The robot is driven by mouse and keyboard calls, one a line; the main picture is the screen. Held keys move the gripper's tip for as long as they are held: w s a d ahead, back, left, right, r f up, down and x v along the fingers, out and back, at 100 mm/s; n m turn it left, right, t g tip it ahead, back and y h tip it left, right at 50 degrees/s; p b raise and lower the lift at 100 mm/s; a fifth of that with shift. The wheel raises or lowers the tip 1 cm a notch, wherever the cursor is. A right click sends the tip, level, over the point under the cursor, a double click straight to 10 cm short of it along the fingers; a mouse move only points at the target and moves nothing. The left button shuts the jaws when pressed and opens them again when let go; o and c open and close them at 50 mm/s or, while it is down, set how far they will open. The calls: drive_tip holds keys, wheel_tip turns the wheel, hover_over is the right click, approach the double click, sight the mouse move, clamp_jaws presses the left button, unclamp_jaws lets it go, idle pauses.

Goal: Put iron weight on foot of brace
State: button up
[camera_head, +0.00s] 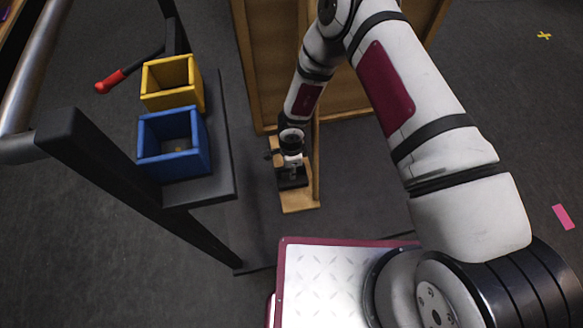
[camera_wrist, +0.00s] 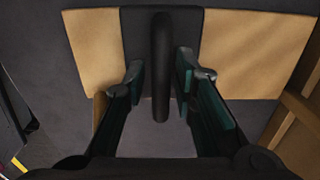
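The wooden brace (camera_head: 317,170) stands upright, and its flat foot (camera_head: 300,203) lies on the floor. The dark iron weight (camera_head: 294,183) appears to sit on this foot, partly hidden by my gripper (camera_head: 288,165). In the wrist view, the weight's dark upright handle (camera_wrist: 160,55) stands between the two fingers of my gripper (camera_wrist: 161,80). The fingers are open, with a gap to the handle on each side. Pale wood of the foot (camera_wrist: 250,45) shows on both sides of the weight. Contact under the weight is hidden.
A yellow box (camera_head: 173,83) and a blue box (camera_head: 172,145) stand on a dark shelf (camera_head: 222,170) at the left, near a red-handled lever (camera_head: 110,82). A large wooden panel (camera_head: 265,60) rises behind the brace.

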drive_tip(key=shift+r, duration=0.1)
wheel_tip(320, 180, up, 12)
drive_tip(key=p, duration=0.4)
idle(0.3)
drive_tip(key=shift+a, duration=0.1)
idle(0.4)
